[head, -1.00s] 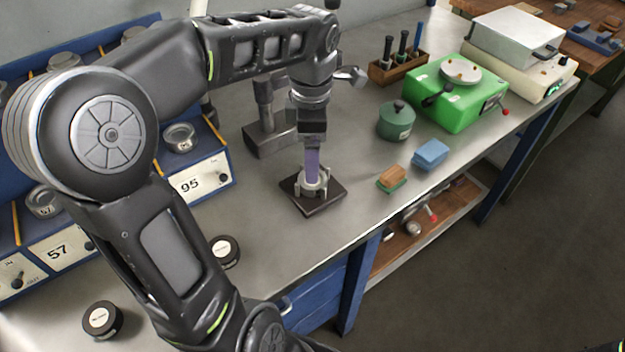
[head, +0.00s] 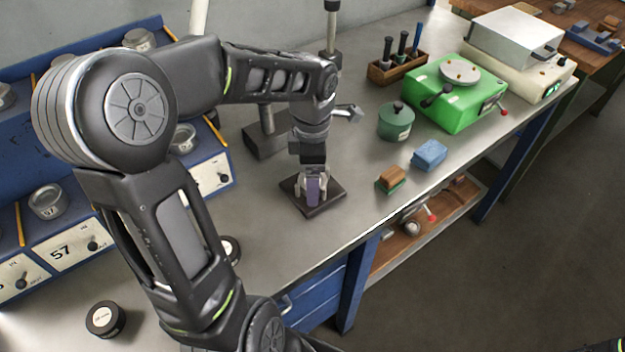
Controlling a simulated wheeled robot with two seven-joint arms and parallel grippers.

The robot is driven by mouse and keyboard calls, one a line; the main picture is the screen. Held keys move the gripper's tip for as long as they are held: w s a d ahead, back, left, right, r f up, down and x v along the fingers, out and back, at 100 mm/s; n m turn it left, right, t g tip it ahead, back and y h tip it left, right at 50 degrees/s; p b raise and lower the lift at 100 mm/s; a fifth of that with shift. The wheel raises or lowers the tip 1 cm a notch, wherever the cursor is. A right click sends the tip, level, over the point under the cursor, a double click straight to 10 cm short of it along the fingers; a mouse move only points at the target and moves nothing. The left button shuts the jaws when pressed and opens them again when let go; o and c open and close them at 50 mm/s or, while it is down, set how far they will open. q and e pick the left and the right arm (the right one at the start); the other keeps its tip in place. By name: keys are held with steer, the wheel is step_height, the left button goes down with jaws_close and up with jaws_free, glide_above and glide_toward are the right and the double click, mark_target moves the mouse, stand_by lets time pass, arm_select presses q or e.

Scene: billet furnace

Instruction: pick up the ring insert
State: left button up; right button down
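The ring insert (head: 325,186) is a small light-grey piece on a dark square plate (head: 332,201) on the bench. Only parts of it show at the sides of my gripper. My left gripper (head: 313,190) points down over the plate, low at the ring insert. Its near purple-grey finger covers the middle of the insert, and the far finger is hidden. I cannot tell whether the fingers are closed on it or apart around it. My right gripper is not in view.
A grey stand (head: 268,140) is behind my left wrist. A green lidded pot (head: 396,122), a sponge-like block (head: 391,179), a blue block (head: 429,155) and a green machine (head: 455,105) stand to the right. Bench front (head: 290,240) is clear. Blue drawer rack (head: 60,230) at left.

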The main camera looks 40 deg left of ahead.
arm_select(q)
steer(key=shift+c, duration=0.2)
stand_by(0.4)
jaws_close()
stand_by(0.7)
